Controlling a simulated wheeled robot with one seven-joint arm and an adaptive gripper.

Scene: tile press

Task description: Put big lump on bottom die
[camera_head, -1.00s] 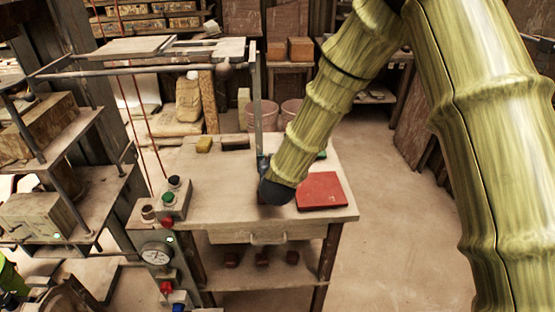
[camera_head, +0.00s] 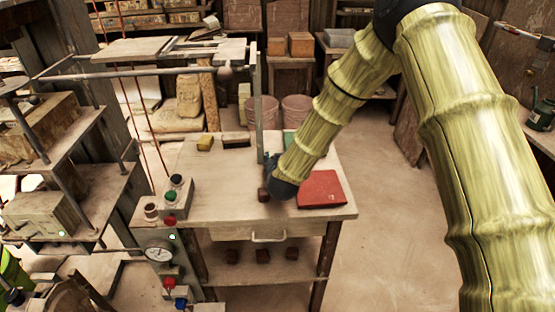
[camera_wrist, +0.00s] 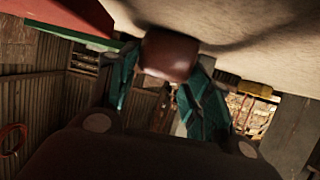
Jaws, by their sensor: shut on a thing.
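The big lump (camera_head: 263,194) is a dark reddish-brown block at the table's middle, just left of my wrist in the head view. My gripper (camera_wrist: 165,82) is shut on it, with the teal fingers on either side of the lump (camera_wrist: 168,54) in the wrist view. The lump is right by the tabletop; I cannot tell whether it touches it. My arm hides part of the gripper in the head view. The press (camera_head: 60,150) stands at the left; I cannot make out the bottom die for certain.
A red slab (camera_head: 321,189) lies on the wooden table (camera_head: 215,205) right of my gripper. A yellow block (camera_head: 205,143) and a dark block (camera_head: 236,140) lie at the back. A button box (camera_head: 174,196) sits at the left edge. Three dark lumps (camera_head: 262,254) lie on the lower shelf.

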